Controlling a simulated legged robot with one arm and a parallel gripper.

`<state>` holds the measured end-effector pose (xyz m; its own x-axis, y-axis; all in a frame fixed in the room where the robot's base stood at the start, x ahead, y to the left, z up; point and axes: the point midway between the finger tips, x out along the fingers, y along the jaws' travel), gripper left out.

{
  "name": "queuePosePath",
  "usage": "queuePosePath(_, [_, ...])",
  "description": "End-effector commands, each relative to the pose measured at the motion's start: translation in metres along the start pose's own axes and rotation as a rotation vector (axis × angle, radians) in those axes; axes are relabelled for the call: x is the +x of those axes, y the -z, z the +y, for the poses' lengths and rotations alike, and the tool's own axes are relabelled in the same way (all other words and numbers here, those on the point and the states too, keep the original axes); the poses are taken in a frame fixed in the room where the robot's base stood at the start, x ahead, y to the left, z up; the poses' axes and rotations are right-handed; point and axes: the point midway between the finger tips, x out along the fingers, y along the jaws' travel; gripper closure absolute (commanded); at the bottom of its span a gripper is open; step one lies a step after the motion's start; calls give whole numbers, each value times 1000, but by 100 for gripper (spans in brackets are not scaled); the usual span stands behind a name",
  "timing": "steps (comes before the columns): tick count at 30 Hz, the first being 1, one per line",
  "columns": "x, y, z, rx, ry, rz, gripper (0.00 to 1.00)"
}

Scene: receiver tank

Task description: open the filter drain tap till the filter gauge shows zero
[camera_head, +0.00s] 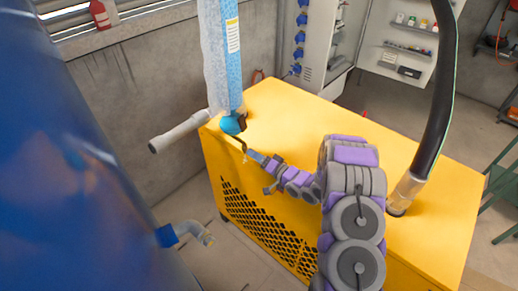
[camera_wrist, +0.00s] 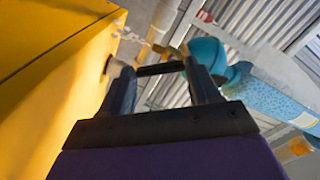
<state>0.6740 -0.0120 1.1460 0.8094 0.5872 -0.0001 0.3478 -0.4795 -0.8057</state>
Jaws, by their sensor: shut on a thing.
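The filter (camera_head: 222,55) is a tall pale-blue speckled cylinder with a white label and a teal bowl (camera_head: 230,125) at its lower end. It also shows at the right of the wrist view (camera_wrist: 262,98), with its teal bowl (camera_wrist: 208,52) beyond the fingers. The filter drain tap (camera_head: 243,148) is a small brassy piece under the bowl. My gripper (camera_head: 250,154) is at the tap. In the wrist view, my gripper (camera_wrist: 160,72) is shut on a short dark bar, seemingly the tap's handle. The filter gauge's reading cannot be made out.
A yellow machine cabinet (camera_head: 290,120) stands beneath the filter, close to my arm. A large blue tank (camera_head: 75,150) with a blue-and-grey outlet (camera_head: 183,234) fills the left. A thick black hose (camera_head: 440,90) rises on the right. A grey pipe (camera_head: 178,132) sticks out left.

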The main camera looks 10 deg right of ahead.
Motion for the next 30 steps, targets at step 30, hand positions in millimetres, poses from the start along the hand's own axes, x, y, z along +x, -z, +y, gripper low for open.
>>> queuePosePath(30, [0,-4,1,245,-1,0,69])
